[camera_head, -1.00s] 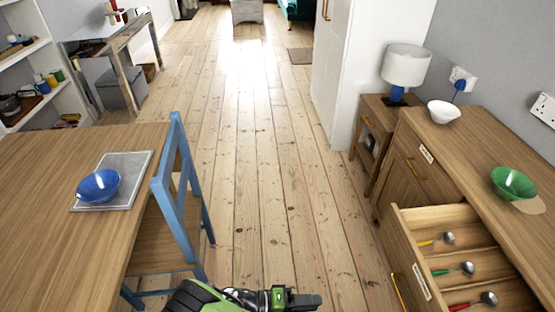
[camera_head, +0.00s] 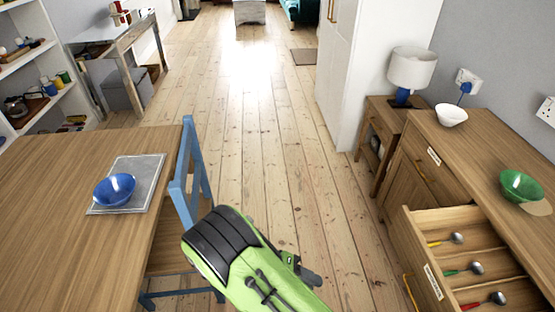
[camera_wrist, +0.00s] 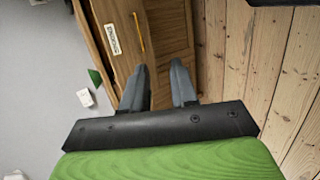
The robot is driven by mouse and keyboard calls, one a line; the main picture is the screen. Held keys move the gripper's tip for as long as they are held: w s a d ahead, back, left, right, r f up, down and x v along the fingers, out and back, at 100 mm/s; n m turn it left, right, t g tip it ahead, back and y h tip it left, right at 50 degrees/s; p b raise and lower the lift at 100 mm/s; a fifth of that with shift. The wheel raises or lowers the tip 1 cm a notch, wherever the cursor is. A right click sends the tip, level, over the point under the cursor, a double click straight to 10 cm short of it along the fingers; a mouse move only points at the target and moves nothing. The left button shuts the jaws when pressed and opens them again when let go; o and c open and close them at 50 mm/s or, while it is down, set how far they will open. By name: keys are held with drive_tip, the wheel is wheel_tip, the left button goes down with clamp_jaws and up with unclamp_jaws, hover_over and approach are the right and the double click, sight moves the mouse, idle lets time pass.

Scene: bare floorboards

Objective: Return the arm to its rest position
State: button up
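My green and black arm (camera_head: 245,262) is folded in the lower middle of the head view, above the floor between the table and the sideboard. My gripper (camera_head: 308,274) is partly hidden behind the arm there. In the wrist view my gripper (camera_wrist: 159,78) shows two dark fingers with a gap between them. Nothing is between the fingers. Beyond them is the wooden sideboard front with a label and a yellow handle.
An open drawer (camera_head: 432,272) with several spoons juts from the sideboard (camera_head: 480,150) at right. The table (camera_head: 60,240) with a blue bowl (camera_head: 115,189) on a grey mat and a blue chair (camera_head: 186,175) stand left. A green bowl (camera_head: 521,185) and white bowl (camera_head: 451,115) sit on the sideboard.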

drive_tip(key=d+r+m+t+y+p, duration=0.15)
drive_tip(key=r+y, duration=0.25)
drive_tip(key=r, duration=0.6)
drive_tip(key=d+r+n+g+y+p, duration=0.1)
drive_tip(key=d+r+y+p, duration=0.25)
drive_tip(key=r, duration=0.65)
drive_tip(key=s+d+r+t+y+p, duration=0.2)
drive_tip(key=s+r+t, duration=0.4)
drive_tip(key=s+r, duration=0.5)
wheel_tip(320, 180, up, 3)
drive_tip(key=shift+d+t+y+p, duration=0.35)
drive_tip(key=shift+d+y+p, duration=0.1)
drive_tip(key=shift+y, duration=0.4)
